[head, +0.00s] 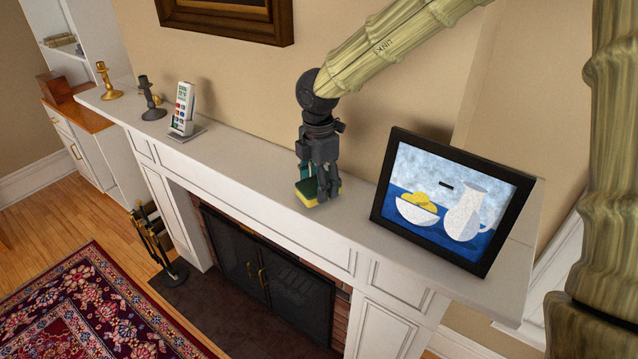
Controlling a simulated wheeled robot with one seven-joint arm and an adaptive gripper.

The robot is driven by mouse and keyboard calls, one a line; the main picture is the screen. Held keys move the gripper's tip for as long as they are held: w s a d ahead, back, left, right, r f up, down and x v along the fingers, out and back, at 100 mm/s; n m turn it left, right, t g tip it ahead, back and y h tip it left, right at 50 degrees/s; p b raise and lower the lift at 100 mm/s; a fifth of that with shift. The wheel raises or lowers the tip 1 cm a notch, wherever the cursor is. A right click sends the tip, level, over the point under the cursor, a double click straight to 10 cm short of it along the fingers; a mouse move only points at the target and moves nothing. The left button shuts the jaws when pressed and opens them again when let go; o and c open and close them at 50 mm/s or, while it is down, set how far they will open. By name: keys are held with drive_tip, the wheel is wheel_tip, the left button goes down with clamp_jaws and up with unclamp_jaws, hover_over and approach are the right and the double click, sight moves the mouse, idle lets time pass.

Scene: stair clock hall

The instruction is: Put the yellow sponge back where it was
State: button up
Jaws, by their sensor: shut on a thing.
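The yellow sponge (303,193) has a dark green top layer. It is at the middle of the white mantel shelf (254,172), low over the shelf top or touching it; I cannot tell which. My gripper (316,192) points down from above and is shut on the sponge, with its fingers covering part of it.
A framed picture of a jug and lemons (448,203) stands on the shelf to the right of my gripper. A remote in a stand (184,110), a dark candlestick (151,100) and a brass candlestick (107,82) stand to the left. The shelf between remote and sponge is clear.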

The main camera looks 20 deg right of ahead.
drive_tip(key=shift+a+f, duration=0.1)
drive_tip(key=shift+f, duration=0.6)
drive_tip(key=o, duration=0.9)
drive_tip(key=shift+f, duration=0.1)
drive_tip(key=shift+r, duration=0.2)
wheel_tip(320, 180, up, 12)
drive_tip(key=b, duration=0.3)
drive_tip(key=shift+f, duration=0.1)
